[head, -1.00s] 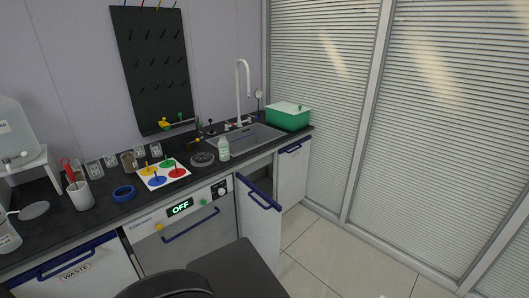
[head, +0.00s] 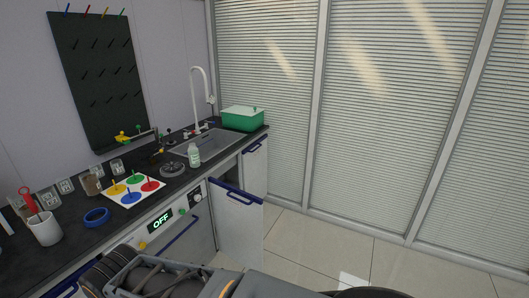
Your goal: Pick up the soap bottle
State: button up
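The soap bottle (head: 194,155) is a small pale bottle with a whitish cap. It stands upright on the dark counter (head: 80,241), at the front edge of the sink (head: 200,142), beside a round dark grey disc (head: 173,170). Nothing touches it. Parts of my own arm show along the bottom of the head view, well short of the bottle. My gripper's fingertips are not in view.
A cabinet door (head: 237,222) with a blue handle stands open below the sink. A green box (head: 242,119) sits right of the tap (head: 199,85). A white card with coloured discs (head: 131,191) and a blue ring (head: 96,217) lie left. Floor is clear at right.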

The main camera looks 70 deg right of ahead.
aim_at(193, 151)
jog(key=z, duration=1.25)
jog(key=i, duration=1.65)
